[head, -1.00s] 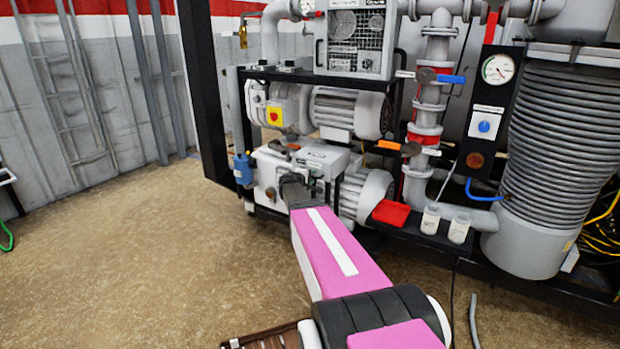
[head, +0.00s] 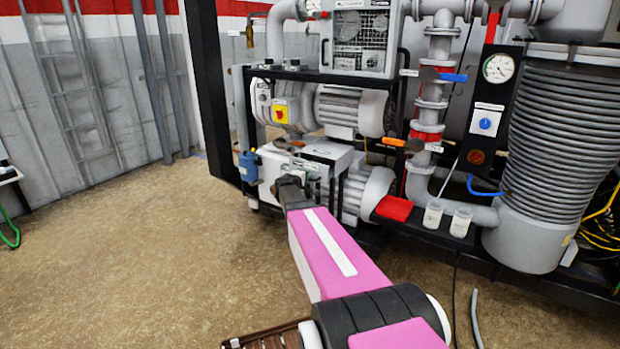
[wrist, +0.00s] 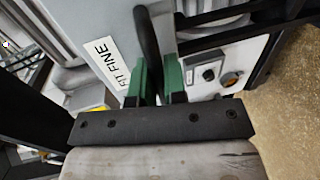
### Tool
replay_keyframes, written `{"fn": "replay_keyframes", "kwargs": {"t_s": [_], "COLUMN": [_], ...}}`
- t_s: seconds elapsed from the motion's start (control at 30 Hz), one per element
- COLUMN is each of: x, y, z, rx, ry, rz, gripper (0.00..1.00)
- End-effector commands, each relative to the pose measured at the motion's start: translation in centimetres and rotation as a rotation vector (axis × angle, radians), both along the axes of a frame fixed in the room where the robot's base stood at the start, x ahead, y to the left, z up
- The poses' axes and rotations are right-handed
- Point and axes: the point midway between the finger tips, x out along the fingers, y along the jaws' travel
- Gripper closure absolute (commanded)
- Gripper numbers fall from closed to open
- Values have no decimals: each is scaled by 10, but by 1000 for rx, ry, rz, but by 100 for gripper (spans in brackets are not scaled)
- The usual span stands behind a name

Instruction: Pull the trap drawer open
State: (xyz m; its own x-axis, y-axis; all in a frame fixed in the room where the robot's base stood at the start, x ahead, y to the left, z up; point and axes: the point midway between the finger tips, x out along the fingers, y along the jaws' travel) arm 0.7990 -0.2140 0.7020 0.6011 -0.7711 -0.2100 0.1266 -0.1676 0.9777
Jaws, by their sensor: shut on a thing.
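In the wrist view my gripper (wrist: 159,78) has its two green fingers closed around a dark bar handle (wrist: 147,40). In the head view my gripper (head: 288,186) is at the front of the white pump housing (head: 325,152), low on the rack. The handle and most of the drawer are hidden there behind my arm, so I cannot tell how far the drawer is out.
A black knob (wrist: 209,73) and an orange button (wrist: 230,79) lie right of the fingers. A red cloth (head: 394,208) and two small jars (head: 447,219) are on the rack's lower shelf. The floor (head: 130,260) on the left is clear.

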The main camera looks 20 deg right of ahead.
Motion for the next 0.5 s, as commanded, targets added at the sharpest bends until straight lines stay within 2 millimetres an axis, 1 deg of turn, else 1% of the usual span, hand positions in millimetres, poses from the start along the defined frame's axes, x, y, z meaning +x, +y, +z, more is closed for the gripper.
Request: {"fn": "replay_keyframes", "kwargs": {"t_s": [0.03, 0.1, 0.3, 0.5], "x": [-9, -19, -40, -53], "y": [10, 22, 50, 67], "z": [0, 0, 1, 0], "rx": [1, 1, 1, 0], "ry": [0, 0, 1, 0], "rz": [2, 3, 4, 2], "gripper": [100, 100, 100, 100]}}
